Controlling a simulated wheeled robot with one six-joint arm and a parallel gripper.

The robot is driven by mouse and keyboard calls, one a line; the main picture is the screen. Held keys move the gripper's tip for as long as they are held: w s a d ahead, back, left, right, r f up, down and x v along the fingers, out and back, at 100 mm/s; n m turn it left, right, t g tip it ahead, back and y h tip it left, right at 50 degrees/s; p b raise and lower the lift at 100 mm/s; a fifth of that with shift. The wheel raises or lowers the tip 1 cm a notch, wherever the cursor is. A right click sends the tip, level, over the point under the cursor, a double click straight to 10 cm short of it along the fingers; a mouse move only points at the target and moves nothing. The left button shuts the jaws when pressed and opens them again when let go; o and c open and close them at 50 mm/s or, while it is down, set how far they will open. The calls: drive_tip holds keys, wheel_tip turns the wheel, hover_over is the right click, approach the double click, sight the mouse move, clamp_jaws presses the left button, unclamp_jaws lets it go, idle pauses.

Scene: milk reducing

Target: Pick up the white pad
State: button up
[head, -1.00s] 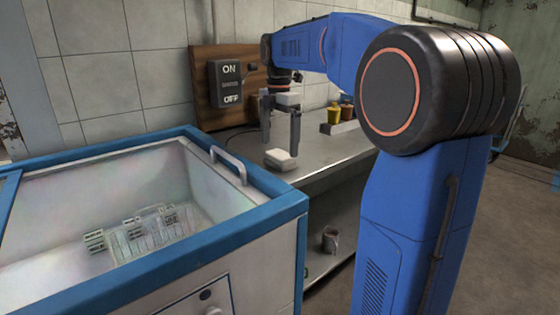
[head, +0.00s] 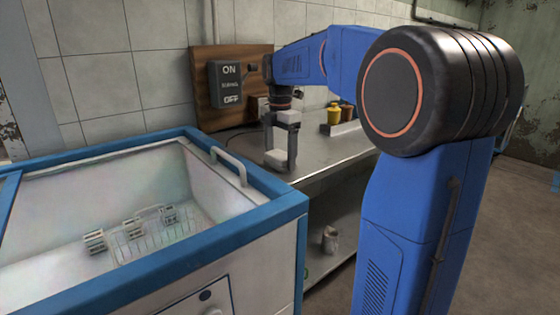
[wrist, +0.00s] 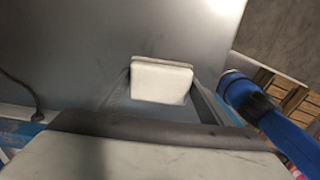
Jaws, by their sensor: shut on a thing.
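The white pad (head: 278,159) is a small, thick white block at the near edge of the grey metal counter (head: 318,160). My gripper (head: 280,160) points down over it, with one finger on each side. In the wrist view the pad (wrist: 162,82) sits between my two fingertips (wrist: 162,90), and the fingers are shut on it. The pad looks to be at the counter surface; I cannot tell whether there is a gap below it.
A blue-rimmed white chest (head: 255,190) with a handle stands left of the counter, holding several small cartons (head: 133,228). A yellow container (head: 334,114) stands farther along the counter. An ON/OFF switch box (head: 231,83) is on the wall behind.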

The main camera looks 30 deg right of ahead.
sight(280, 154)
drive_tip(key=shift+r, duration=0.1)
wheel_tip(280, 154, up, 10)
drive_tip(key=shift+f, duration=0.1)
idle(0.4)
drive_tip(key=shift+o, duration=1.2)
